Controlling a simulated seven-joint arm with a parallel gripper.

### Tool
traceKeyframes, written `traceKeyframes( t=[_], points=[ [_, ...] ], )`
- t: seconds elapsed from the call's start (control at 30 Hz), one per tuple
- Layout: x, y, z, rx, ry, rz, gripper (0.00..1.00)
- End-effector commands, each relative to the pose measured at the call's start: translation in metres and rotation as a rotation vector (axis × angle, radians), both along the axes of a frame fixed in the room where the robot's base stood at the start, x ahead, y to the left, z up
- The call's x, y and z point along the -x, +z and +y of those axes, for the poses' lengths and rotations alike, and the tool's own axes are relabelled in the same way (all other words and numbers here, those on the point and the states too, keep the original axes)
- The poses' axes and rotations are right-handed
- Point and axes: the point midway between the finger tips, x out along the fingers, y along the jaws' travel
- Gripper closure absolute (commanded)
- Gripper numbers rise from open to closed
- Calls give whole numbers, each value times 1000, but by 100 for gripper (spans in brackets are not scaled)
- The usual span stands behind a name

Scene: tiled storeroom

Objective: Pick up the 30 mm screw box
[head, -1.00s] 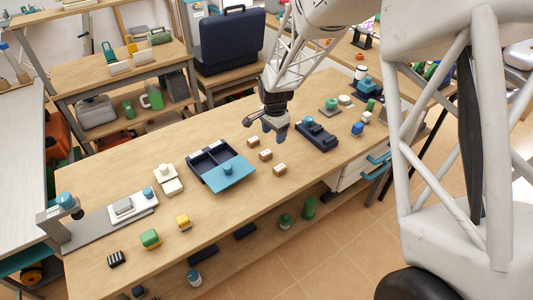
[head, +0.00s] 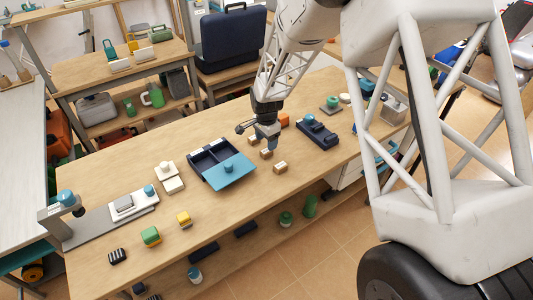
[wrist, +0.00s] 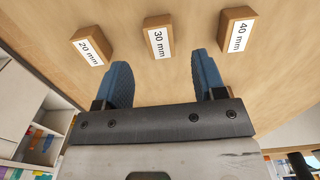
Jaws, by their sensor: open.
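The 30 mm screw box (wrist: 158,37) is a small brown block with a white "30 mm" label, in the middle of a row of three in the wrist view. The 20 mm box (wrist: 91,46) is to its left and the 40 mm box (wrist: 235,30) to its right. My gripper (wrist: 160,60) is open and empty; its blue fingers point toward the 30 mm box, which appears ahead of the gap between them. In the head view my gripper (head: 271,143) is low over the row, by the middle box (head: 266,154), and partly covers that area.
A dark tray with a blue lid (head: 228,174) lies just left of the boxes. A dark blue device (head: 318,133) and an orange item (head: 285,119) are close on the right and behind. Bare wooden bench (head: 225,220) lies toward the front.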

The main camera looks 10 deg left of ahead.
Motion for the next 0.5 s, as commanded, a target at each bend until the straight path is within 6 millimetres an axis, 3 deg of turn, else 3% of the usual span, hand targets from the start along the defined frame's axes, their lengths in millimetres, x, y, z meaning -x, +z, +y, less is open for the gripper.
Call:
traceKeyframes(
  t=[0.5],
  points=[
    [0, -9, 0, -1, 0, -1, 36]
  ],
)
